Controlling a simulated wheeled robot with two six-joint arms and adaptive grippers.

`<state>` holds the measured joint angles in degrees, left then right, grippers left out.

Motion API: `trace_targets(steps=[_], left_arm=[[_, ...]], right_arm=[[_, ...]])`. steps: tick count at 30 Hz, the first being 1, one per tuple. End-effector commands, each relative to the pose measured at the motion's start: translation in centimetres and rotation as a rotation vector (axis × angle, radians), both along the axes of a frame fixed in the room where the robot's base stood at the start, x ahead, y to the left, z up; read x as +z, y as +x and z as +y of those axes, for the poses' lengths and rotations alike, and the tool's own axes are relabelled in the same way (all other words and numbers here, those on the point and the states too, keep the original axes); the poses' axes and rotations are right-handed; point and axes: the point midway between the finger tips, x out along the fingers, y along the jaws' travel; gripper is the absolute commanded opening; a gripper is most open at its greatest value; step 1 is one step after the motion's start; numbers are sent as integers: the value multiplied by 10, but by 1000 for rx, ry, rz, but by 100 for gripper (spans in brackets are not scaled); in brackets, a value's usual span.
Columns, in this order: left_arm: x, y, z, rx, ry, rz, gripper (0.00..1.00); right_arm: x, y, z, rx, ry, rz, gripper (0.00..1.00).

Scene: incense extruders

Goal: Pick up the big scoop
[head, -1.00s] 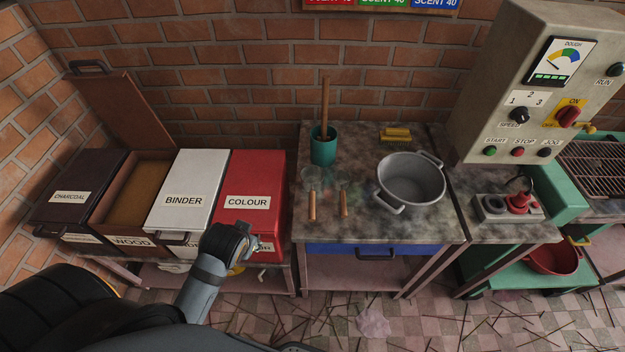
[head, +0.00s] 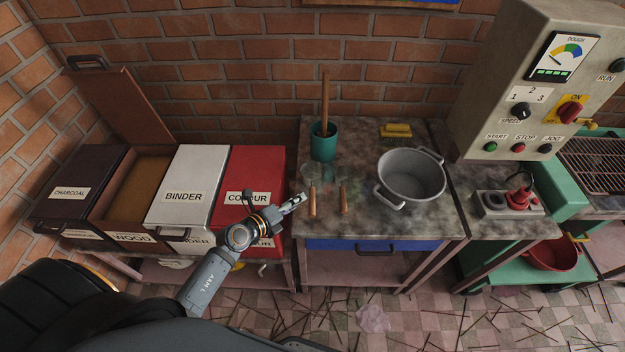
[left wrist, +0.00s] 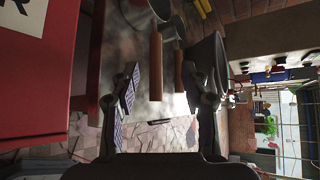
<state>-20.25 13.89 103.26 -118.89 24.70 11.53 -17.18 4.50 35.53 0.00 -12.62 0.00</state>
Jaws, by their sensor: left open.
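Two scoops with wooden handles lie side by side on the stone-topped table, handles toward the front. The left scoop (head: 312,201) seems to have the larger bowl; its handle also shows in the left wrist view (left wrist: 156,66). The right scoop (head: 344,201) lies close beside it, its handle also in the left wrist view (left wrist: 179,70). Their bowls are faint in the head view. My left gripper (head: 301,198) is open and empty, just left of the left scoop's handle. In the left wrist view both handles appear between its spread fingers (left wrist: 164,92), farther off. My right gripper is out of view.
A grey pot (head: 411,177) stands right of the scoops. A teal cup (head: 323,145) with a wooden stick stands behind them. The red colour bin (head: 262,170) is left of the table, beneath my left forearm. A yellow block (head: 396,130) lies at the back.

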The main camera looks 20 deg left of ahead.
Motion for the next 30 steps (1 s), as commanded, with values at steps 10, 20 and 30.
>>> trace_targets(steps=[10,20,30], left_arm=[[-17,36,-14,-1,1,-1,46],[-28,54,-21,-1,0,-1,46],[-47,88,-33,-2,1,-1,46]], right_arm=[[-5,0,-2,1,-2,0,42],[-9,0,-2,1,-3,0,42],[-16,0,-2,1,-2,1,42]])
